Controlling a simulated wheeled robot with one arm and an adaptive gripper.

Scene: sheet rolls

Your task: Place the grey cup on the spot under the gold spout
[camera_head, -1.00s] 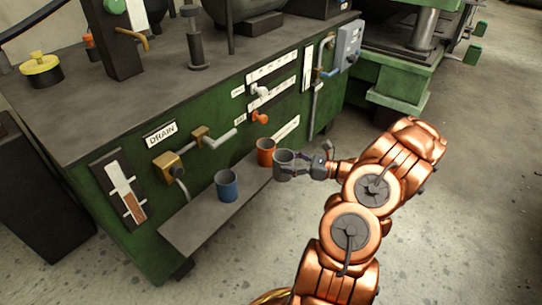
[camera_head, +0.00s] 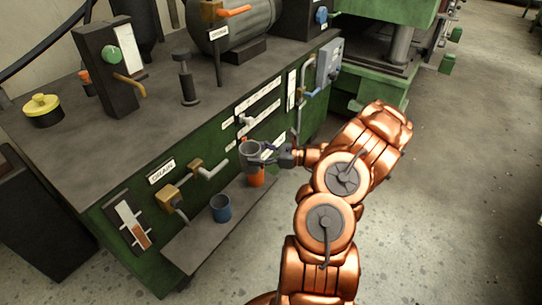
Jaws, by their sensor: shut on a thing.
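My gripper (camera_head: 272,157) is shut on the grey cup (camera_head: 249,155). It holds the cup upright, in front of the green machine's face. In the picture the grey cup overlaps the top of the orange cup (camera_head: 257,178); I cannot tell how far apart they are. A curved gold spout (camera_head: 131,88) sticks out of a dark upright box (camera_head: 108,72) on the machine's top (camera_head: 160,120). The surface below the spout looks bare; no marked spot can be made out.
A blue cup (camera_head: 221,208) and the orange cup stand on the low front shelf (camera_head: 203,236). A grey spout (camera_head: 213,169) juts out above the shelf.

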